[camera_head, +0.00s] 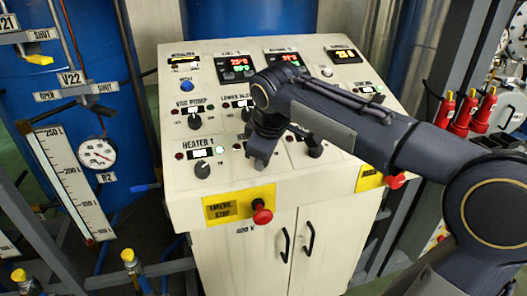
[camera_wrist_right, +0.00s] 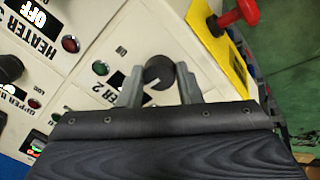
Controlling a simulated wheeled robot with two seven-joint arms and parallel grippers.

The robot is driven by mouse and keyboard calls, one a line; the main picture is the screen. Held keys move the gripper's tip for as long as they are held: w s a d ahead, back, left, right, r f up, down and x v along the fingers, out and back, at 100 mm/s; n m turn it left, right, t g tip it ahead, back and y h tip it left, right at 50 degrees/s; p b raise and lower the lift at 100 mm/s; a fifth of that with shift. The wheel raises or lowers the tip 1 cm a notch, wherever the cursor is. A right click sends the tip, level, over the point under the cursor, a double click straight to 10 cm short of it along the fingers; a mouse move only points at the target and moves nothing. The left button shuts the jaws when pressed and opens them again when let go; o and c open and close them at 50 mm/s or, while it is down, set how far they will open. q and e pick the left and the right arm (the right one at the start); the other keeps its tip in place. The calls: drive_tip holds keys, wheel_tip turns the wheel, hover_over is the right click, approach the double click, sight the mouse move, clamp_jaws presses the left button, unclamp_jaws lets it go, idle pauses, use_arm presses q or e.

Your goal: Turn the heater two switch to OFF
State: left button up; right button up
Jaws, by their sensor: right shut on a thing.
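The heater two switch is a round black knob (camera_wrist_right: 158,72) with a white pointer line, on the sloping cream panel. In the right wrist view it stands between the two grey fingers of my right gripper (camera_wrist_right: 160,84), which is shut on it. The heater 2 label (camera_wrist_right: 103,98) is partly covered by a finger, and the switch's display is mostly hidden. In the head view my right gripper (camera_head: 261,152) is down on the lower row of the panel and hides the heater two switch. My left gripper is not in view.
The heater 1 knob (camera_head: 203,169) is left of my gripper, and another black knob (camera_head: 315,148) is close on its right. A red emergency stop button (camera_head: 262,214) sticks out on the cabinet front below. Red-handled parts (camera_head: 466,112) stand at the right.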

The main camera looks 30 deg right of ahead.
drive_tip(key=shift+r+n, duration=0.1)
drive_tip(key=shift+n, duration=0.4)
drive_tip(key=o, duration=1)
drive_tip(key=shift+c, duration=0.2)
drive_tip(key=v, duration=0.7)
drive_tip(key=shift+r, duration=0.35)
drive_tip(key=shift+s, duration=0.2)
drive_tip(key=s+a+f+m+y, duration=0.2)
drive_tip(key=s+f+m, duration=0.3)
drive_tip(key=s+f, duration=0.4)
drive_tip(key=s+a+f+m+t+y, duration=0.1)
drive_tip(key=s+a+f+m+y, duration=0.2)
drive_tip(key=s+f, duration=0.7)
drive_tip(key=a+f+m, duration=0.1)
drive_tip(key=m, duration=0.1)
drive_tip(key=shift+a+f+m, duration=0.3)
drive_tip(key=shift+a+f, duration=0.1)
